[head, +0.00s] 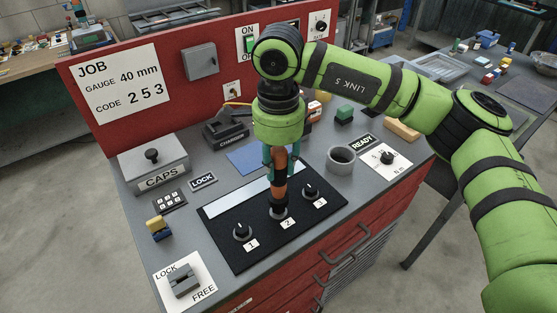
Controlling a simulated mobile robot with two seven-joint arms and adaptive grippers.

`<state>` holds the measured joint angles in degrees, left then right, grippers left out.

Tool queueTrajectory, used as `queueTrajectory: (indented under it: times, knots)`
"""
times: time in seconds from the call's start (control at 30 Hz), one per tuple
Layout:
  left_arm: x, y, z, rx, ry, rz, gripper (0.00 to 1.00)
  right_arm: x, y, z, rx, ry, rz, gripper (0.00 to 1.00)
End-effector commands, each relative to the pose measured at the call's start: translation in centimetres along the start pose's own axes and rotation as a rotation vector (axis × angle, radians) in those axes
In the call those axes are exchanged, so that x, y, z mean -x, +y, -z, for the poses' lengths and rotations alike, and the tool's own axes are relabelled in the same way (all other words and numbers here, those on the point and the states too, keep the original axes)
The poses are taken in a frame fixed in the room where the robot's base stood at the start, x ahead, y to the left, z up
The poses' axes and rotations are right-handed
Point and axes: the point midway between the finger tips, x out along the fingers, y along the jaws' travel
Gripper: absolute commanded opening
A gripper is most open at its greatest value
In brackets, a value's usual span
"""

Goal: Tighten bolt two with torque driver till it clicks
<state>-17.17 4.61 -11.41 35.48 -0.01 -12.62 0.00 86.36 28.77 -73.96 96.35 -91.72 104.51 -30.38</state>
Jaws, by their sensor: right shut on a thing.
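My right gripper (279,158) points straight down over the black bolt plate (264,252) and is shut on the torque driver (280,187), which has an orange and dark body. The driver stands upright with its lower end at bolt two (278,212), beside the label "2". Whether it is seated on the bolt cannot be told. Bolt one (243,232) is to the left and bolt three (311,192) to the right, both uncovered. My left gripper is not in view.
A lock lever (184,279) marked LOCK and FREE lies at the front left. A CAPS box (153,163), keypad (169,200), charger (226,132) and grey cup (341,159) stand around the plate. A red back panel (125,120) rises behind the bench.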

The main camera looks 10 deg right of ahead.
Motion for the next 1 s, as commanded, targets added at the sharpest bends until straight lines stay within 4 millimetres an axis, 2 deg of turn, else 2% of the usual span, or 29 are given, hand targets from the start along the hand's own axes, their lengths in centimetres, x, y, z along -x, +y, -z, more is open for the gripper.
queueTrajectory:
  times: [1.0]
  knots:
    - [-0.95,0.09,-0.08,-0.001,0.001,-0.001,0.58,-0.41,-0.01,-0.04,0.0,-0.001,0.002,0.0]
